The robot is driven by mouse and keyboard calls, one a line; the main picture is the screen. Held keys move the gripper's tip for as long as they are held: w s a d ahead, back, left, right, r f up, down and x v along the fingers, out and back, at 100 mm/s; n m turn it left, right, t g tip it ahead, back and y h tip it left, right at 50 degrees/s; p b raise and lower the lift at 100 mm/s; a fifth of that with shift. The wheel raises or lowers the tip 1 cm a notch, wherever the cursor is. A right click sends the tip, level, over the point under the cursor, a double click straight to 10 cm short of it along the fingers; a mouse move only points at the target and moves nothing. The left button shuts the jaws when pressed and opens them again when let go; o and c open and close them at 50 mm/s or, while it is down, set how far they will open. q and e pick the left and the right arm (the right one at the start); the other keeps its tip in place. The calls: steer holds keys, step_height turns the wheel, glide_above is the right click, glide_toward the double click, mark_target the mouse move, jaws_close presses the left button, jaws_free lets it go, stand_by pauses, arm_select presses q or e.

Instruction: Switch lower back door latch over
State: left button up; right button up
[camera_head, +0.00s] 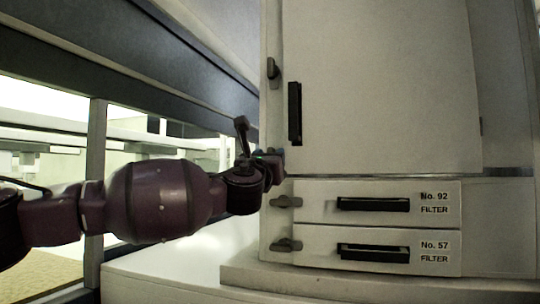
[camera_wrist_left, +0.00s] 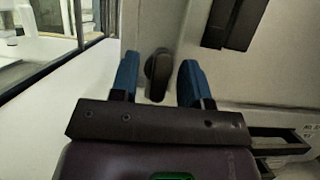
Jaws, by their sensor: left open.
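The tall pale cabinet door (camera_head: 390,90) is closed and has a black upright handle (camera_head: 294,113). The lower door latch (camera_head: 278,152) is a small dark lever on the cabinet's left frame, mostly hidden behind my left gripper (camera_head: 270,160) in the head view. In the left wrist view the latch (camera_wrist_left: 157,70) is between the two blue fingertips of my left gripper (camera_wrist_left: 158,76), with a gap on both sides. It lies lengthwise along the fingers. The gripper is open and holds nothing. My right gripper is not in view.
The upper latch (camera_head: 272,69) sits higher on the same frame. Two filter drawers, No. 92 (camera_head: 315,203) and No. 57 (camera_head: 313,244), with black handles and their own latches, lie below the door. A window frame post (camera_head: 96,180) stands at left behind my arm.

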arm_select(q)
steer(key=shift+w, duration=0.1)
jaws_close()
stand_by(0.3)
